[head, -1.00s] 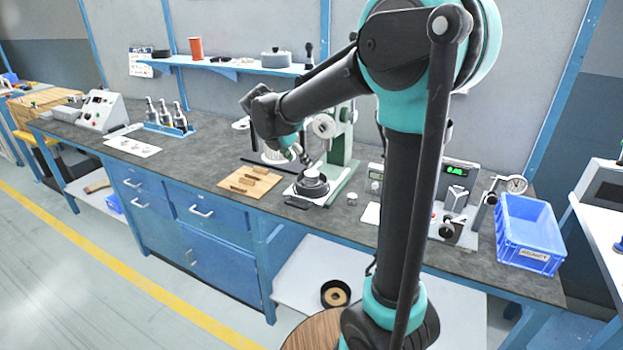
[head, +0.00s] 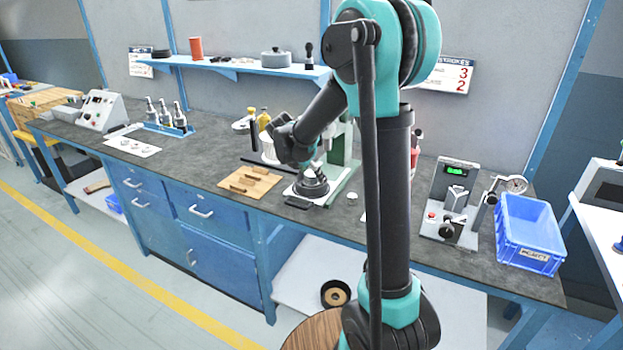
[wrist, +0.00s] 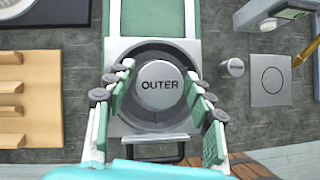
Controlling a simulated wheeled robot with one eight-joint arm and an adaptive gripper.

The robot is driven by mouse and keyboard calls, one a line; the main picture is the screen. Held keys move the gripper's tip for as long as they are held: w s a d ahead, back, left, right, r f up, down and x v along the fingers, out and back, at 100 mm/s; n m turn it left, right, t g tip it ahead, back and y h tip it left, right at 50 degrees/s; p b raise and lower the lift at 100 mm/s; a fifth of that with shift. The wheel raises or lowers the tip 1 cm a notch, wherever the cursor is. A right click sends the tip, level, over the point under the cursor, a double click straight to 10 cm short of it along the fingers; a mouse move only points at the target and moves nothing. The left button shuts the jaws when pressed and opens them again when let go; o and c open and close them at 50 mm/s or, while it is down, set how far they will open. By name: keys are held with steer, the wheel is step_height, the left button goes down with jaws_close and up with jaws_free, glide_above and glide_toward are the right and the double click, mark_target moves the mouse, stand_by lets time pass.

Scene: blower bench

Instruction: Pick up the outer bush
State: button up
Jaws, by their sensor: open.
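A round silver piece marked OUTER (wrist: 160,87) sits in a dark round holder (wrist: 159,118) on a pale square plate (wrist: 118,128). In the head view the dark holder (head: 312,190) stands on the bench at the foot of a green press. My gripper (wrist: 157,91) is open and points down over the piece, with one finger on each side of it. The fingers look apart from the silver piece; their height over it is hard to tell. In the head view my wrist partly hides the piece.
A small silver cylinder (wrist: 232,67) stands right of the plate. A wooden rack (head: 250,182) lies to the left. The green press column (head: 340,145) rises close behind. A gauge stand (head: 450,205) and a blue crate (head: 529,232) are farther right.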

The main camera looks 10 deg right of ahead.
jaws_close()
stand_by(0.3)
